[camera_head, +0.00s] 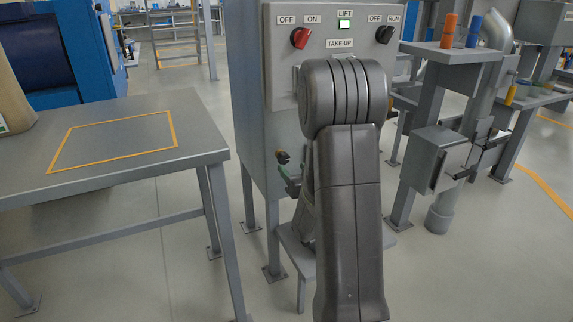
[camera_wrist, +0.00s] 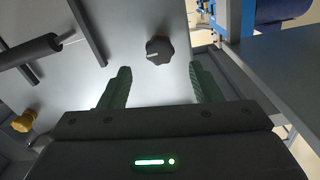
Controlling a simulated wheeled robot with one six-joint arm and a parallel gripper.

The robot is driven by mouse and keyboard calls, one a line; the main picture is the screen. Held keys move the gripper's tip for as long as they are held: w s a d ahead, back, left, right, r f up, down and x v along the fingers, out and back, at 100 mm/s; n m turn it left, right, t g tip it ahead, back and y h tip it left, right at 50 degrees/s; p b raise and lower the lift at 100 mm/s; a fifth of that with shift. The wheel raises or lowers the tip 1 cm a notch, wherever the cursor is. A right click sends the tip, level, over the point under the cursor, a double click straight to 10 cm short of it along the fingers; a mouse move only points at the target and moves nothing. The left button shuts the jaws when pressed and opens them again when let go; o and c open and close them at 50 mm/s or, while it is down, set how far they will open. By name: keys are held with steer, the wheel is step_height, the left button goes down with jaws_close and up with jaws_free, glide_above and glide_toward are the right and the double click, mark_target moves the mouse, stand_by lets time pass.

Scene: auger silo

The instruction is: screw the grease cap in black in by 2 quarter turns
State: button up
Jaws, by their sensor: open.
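A black faceted cap (camera_wrist: 158,50) with a pale mark line shows in the wrist view, on a light grey panel (camera_wrist: 135,22). I take it for the black grease cap. My gripper (camera_wrist: 160,68) is open, with its two green fingers apart and nothing between them. The cap lies ahead of the fingertips, roughly centred between them; I cannot tell how far ahead. A brass-coloured knob (camera_wrist: 24,121) sits at the lower left.
A dark cylindrical handle (camera_wrist: 30,50) and dark bars stand left of the cap. In the head view, a control box (camera_head: 283,75) with a red and a black switch stands behind my arm. A grey table (camera_head: 100,105) with a yellow outline is at left.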

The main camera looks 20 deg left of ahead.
mark_target(285, 160)
steer(key=b+x, duration=0.1)
steer(key=x, duration=0.5)
steer(key=c, duration=1)
steer(key=shift+n, duration=0.4)
